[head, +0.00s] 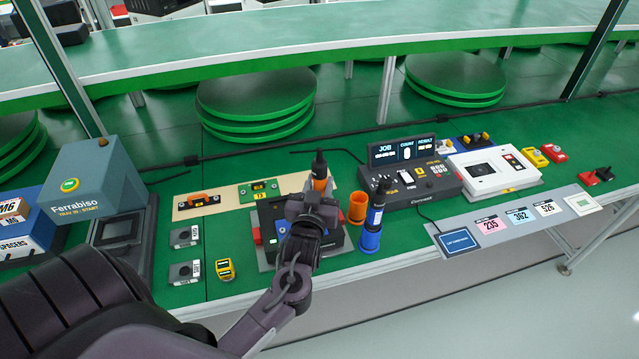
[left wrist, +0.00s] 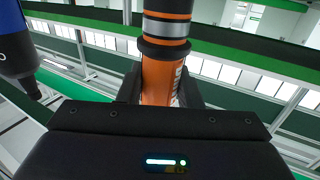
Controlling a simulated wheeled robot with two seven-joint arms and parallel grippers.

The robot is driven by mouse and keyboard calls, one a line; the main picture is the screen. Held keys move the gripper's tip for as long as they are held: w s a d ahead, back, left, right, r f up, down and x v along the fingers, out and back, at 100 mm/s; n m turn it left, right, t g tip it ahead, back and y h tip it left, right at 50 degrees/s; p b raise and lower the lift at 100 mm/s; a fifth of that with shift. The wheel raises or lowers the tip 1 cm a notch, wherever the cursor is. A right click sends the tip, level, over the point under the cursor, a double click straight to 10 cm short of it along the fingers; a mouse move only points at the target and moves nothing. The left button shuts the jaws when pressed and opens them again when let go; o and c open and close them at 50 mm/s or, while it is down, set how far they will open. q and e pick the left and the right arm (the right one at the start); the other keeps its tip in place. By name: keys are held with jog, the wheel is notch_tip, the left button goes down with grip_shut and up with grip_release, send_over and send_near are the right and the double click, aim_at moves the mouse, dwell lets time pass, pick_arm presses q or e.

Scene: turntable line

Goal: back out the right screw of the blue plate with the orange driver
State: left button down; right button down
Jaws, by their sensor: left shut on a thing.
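The orange driver (head: 319,184) stands roughly upright in my left gripper (head: 318,197), with its black top end above the jaws. In the left wrist view the orange driver (left wrist: 161,78) sits between the two dark fingers, with grey bands and a black collar on it. My left gripper is over a dark fixture (head: 267,211) on the bench. A little blue (head: 283,228) shows in that fixture and may be the blue plate; my gripper and arm hide most of it. The screws and the driver's tip cannot be seen. My right gripper is not in view.
Just right of my gripper stand an empty orange holder (head: 358,208) and a blue driver (head: 374,212) in a blue holder (head: 369,239). A control console (head: 415,182) is behind them. A yellow device (head: 225,270) lies to the left. The green bench between is partly clear.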

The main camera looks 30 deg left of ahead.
aim_at(319, 172)
pick_arm(q)
jog(key=shift+r+p, duration=2.15)
jog(key=shift+r, duration=0.75)
jog(key=shift+w, duration=0.1)
